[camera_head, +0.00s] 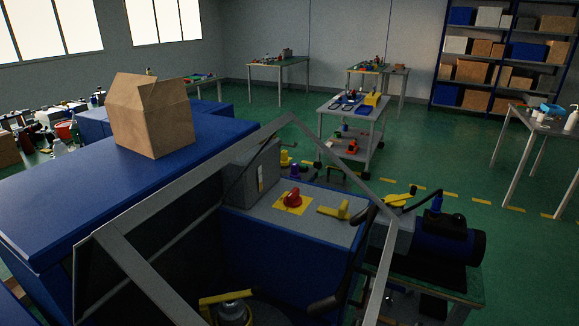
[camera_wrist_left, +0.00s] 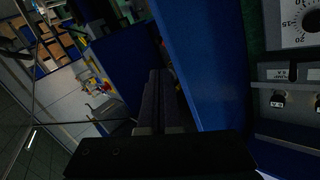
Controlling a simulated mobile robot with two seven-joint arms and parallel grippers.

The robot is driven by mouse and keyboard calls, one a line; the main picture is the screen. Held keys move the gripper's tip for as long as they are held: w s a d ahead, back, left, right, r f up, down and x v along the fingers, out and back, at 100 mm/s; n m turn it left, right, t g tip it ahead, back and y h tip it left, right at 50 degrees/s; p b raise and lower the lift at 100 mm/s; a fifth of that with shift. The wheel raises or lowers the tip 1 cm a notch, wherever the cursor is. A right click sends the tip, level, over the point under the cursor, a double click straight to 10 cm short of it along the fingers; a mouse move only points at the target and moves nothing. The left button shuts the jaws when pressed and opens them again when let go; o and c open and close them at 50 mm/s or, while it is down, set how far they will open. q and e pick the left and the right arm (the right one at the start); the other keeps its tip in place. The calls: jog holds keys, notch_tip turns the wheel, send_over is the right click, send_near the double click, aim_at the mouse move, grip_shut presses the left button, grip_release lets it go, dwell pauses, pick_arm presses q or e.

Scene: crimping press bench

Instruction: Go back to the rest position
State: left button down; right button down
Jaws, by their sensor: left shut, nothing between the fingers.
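My left gripper (camera_wrist_left: 159,103) shows in the left wrist view as two dark fingers side by side, closed together with nothing between them. A blue panel (camera_wrist_left: 205,65) is just to the right of the fingers in that view; I cannot tell whether they touch it. I cannot make out my left gripper in the head view. My right gripper is not in view. The head view shows the blue machine with a grey top (camera_head: 316,218), bearing a red rotary switch (camera_head: 293,198) on a yellow plate, and a grey framed guard (camera_head: 140,265) across the foreground.
An open cardboard box (camera_head: 152,115) stands on a blue surface (camera_head: 75,205) at left. A blue and black motor (camera_head: 447,243) is at the right. A grey trolley (camera_head: 352,109) stands farther back on green floor. A dial panel (camera_wrist_left: 302,22) is at the wrist view's right edge.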

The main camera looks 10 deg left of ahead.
pick_arm(q)
jog(key=s+a+r+m+g+y+p, duration=0.2)
jog(key=s+r+m+g+y+p, duration=0.15)
jog(key=s+r+m, duration=0.7)
notch_tip(320, 180, up, 20)
jog(key=w+m+p, duration=0.1)
jog(key=p, duration=1.7)
jog(key=shift+w+f+g, duration=0.15)
jog(key=shift+w+g, duration=0.05)
jog(key=shift+g, duration=0.15)
jog(key=shift+a+m+y, duration=0.1)
jog(key=shift+m+y, duration=0.15)
